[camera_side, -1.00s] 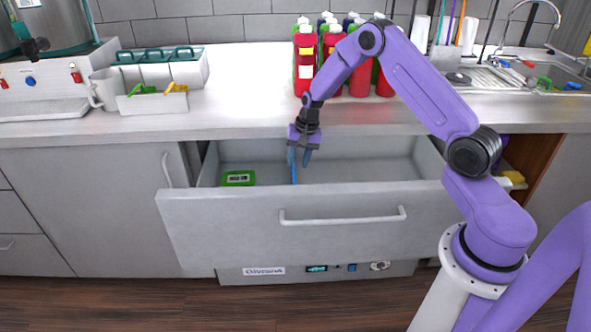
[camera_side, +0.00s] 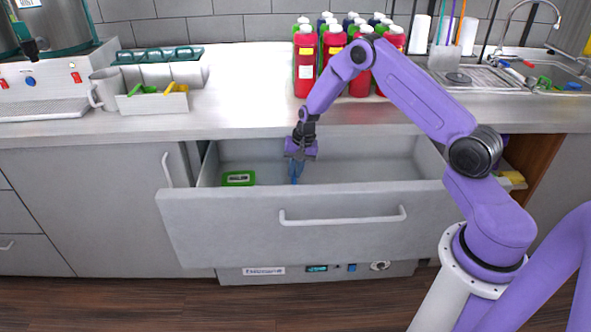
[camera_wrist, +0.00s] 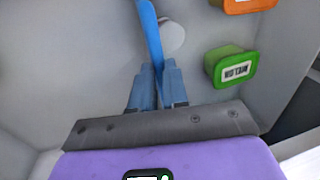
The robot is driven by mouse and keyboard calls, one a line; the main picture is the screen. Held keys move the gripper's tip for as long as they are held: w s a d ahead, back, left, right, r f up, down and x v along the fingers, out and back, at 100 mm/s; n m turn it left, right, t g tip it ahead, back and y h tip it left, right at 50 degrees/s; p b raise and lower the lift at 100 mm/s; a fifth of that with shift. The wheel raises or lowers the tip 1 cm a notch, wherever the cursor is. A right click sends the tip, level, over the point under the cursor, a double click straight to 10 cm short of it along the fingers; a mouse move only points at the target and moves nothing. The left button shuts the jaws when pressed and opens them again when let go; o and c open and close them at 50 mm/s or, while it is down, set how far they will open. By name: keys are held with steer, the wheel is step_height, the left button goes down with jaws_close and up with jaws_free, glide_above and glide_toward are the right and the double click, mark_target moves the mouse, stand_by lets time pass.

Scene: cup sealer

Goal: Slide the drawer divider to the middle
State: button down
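The drawer divider is a thin blue strip, seen edge-on in the wrist view (camera_wrist: 150,32), where it runs down between my gripper's two fingers. In the side view my gripper (camera_side: 296,173) reaches down into the open drawer (camera_side: 375,172), left of the drawer's middle. There its blue fingers and the blue divider blend together, so most of the divider is hidden. In the wrist view the fingers of my gripper (camera_wrist: 157,68) stand close on either side of the divider. I cannot tell whether they press on it.
A green labelled box (camera_side: 238,178) lies in the drawer's left part, and an orange one (camera_wrist: 248,4) shows in the wrist view. A pale round object (camera_wrist: 171,37) is beside the divider. The drawer's right part looks clear. Bottles (camera_side: 333,58) stand on the counter behind.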

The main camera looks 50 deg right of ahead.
steer(key=s+d, duration=0.8)
steer(key=shift+s+d, duration=0.25)
steer(key=shift+d, duration=0.05)
steer(key=c, duration=1.1)
jaws_free()
steer(key=r, duration=0.5)
steer(key=s+d+r, duration=0.1)
steer(key=r, duration=0.5)
steer(key=s+d+r, duration=0.1)
steer(key=r, duration=0.5)
steer(key=shift+s+d, duration=0.15)
steer(key=shift+s, duration=0.05)
